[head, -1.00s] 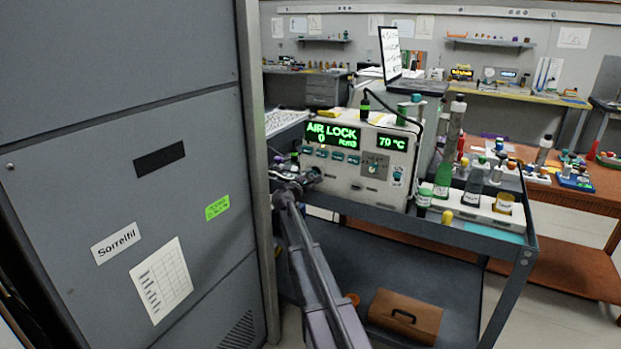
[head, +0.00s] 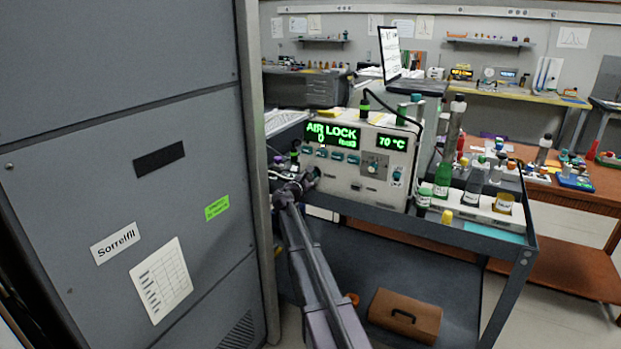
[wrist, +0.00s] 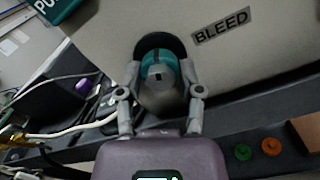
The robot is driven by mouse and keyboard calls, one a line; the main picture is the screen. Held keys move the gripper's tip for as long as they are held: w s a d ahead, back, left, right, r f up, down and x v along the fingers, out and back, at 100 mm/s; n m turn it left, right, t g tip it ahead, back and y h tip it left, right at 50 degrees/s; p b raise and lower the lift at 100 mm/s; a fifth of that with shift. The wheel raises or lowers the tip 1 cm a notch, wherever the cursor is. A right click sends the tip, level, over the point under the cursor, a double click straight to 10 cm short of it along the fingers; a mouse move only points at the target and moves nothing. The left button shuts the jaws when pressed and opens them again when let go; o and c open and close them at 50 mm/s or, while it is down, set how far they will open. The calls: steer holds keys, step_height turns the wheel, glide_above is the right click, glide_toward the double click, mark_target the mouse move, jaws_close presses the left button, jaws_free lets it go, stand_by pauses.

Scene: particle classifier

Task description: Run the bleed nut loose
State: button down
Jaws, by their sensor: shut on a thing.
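The bleed nut (wrist: 157,78) is a grey-and-teal round piece at a dark round opening in the pale panel, beside the BLEED label (wrist: 220,27) in the wrist view. My gripper (wrist: 160,92) has its two fingers closed around it, one on each side. In the head view my gripper (head: 308,177) is at the lower left front of the instrument (head: 352,185), and it hides the nut. The instrument's green display reads "AIR LOCK 0" and "70 °C". How far the nut is threaded in cannot be told.
The instrument stands on a grey cart (head: 430,232) beside a tall grey cabinet (head: 130,200). Bottles, including a green one (head: 442,178), stand at the cart's right. A brown case (head: 404,315) lies on the lower shelf. Cables (wrist: 60,130) run left of my gripper in the wrist view.

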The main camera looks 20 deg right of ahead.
steer(key=shift+w, duration=0.15)
steer(key=shift+c, duration=1.2)
jaws_free()
steer(key=shift+s, duration=0.2)
steer(key=v, duration=1.1)
steer(key=shift+s+a, duration=0.25)
steer(key=shift+a, duration=0.1)
steer(key=shift+s, duration=0.1)
